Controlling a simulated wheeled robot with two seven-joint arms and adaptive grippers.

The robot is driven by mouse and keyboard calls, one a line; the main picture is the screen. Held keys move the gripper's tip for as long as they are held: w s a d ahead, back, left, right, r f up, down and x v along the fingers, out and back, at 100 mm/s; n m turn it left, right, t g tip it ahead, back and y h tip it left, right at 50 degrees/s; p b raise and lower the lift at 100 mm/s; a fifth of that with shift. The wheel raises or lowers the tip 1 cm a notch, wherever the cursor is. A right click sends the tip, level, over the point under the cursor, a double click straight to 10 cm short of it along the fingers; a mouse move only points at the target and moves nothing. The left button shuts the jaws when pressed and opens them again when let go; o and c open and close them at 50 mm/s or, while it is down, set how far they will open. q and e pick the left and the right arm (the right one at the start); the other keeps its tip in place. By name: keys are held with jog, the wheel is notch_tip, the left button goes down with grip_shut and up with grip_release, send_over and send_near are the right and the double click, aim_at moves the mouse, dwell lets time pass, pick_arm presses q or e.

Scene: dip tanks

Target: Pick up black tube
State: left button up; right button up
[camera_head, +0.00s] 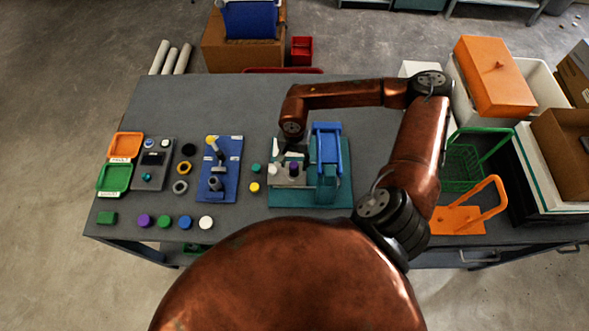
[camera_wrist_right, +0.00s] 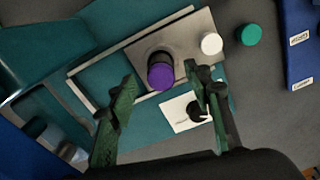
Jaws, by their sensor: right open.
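My right gripper hangs over the teal fixture (camera_head: 338,197) in the head view, near the gripper point (camera_head: 290,149). In the right wrist view its two fingers are apart, with the gripper point (camera_wrist_right: 159,74) over a dark tube-like piece with a purple top (camera_wrist_right: 161,76). That piece stands on a grey plate (camera_wrist_right: 117,61) of the fixture, and I see no finger contact. A small black piece (camera_wrist_right: 196,112) lies on a white card beside the right finger; I cannot tell which is the black tube. My left gripper is not in view.
A blue frame (camera_head: 327,145) rises right of the gripper. A blue fixture (camera_head: 220,178), rings and coloured caps stand to the left. A green basket (camera_head: 462,168) and an orange carrier (camera_head: 456,219) are at right. The table's back left is clear.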

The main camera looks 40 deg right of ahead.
aim_at(294, 165)
notch_tip(294, 165, down, 4)
jog(key=shift+d+r+p, duration=0.1)
jog(key=shift+r+p, duration=0.05)
jog(key=shift+p, duration=0.2)
jog(key=shift+c, duration=0.4)
grip_shut()
